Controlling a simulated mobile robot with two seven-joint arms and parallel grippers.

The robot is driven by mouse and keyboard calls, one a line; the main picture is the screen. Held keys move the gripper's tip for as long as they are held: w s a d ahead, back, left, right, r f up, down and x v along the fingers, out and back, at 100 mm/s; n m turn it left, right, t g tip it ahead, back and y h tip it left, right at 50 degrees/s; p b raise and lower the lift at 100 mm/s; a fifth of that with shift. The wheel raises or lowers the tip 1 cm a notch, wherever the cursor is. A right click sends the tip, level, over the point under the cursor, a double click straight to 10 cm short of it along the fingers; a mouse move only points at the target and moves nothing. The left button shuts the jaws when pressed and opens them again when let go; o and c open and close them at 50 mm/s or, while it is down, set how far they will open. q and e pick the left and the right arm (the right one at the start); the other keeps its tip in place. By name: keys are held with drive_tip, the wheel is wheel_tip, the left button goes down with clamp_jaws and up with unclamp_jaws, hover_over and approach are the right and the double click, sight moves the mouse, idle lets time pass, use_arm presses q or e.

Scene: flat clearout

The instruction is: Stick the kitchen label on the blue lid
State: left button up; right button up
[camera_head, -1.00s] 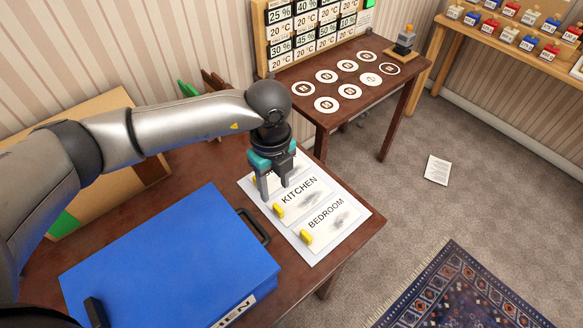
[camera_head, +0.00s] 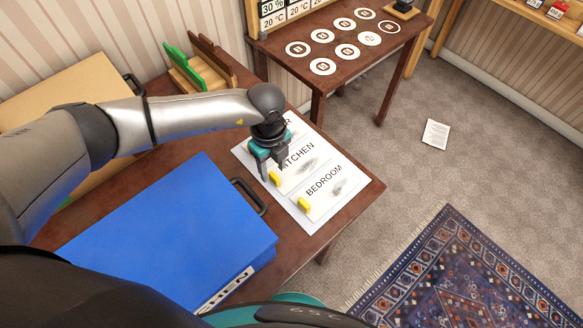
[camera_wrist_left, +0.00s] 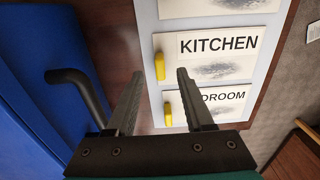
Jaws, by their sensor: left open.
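The kitchen label (camera_head: 305,164) is a white card with a grey smudge and a yellow tab (camera_head: 274,178), on a white sheet (camera_head: 311,228). It also shows in the left wrist view (camera_wrist_left: 222,60). My left gripper (camera_head: 269,172) points down near the tab end of this label and partly covers its first letters. In the left wrist view its open fingers (camera_wrist_left: 160,72) appear either side of the yellow tab (camera_wrist_left: 159,66); contact is unclear. The blue lid (camera_head: 170,235) is the large flat blue top left of the sheet. My right gripper is not in view.
The bedroom label (camera_head: 328,193) lies beside the kitchen label; another label is partly hidden behind my gripper. A dark handle (camera_head: 250,197) sticks out from the blue box, whose front strip (camera_head: 226,290) reads "HEN". Green and brown boards (camera_head: 200,65) stand at the back.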

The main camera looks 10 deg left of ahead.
sight(274, 176)
use_arm(q)
wheel_tip(274, 176, down, 4)
drive_tip(key=shift+f+b, duration=0.15)
drive_tip(key=shift+b, duration=0.25)
drive_tip(key=shift+c, duration=0.4)
clamp_jaws()
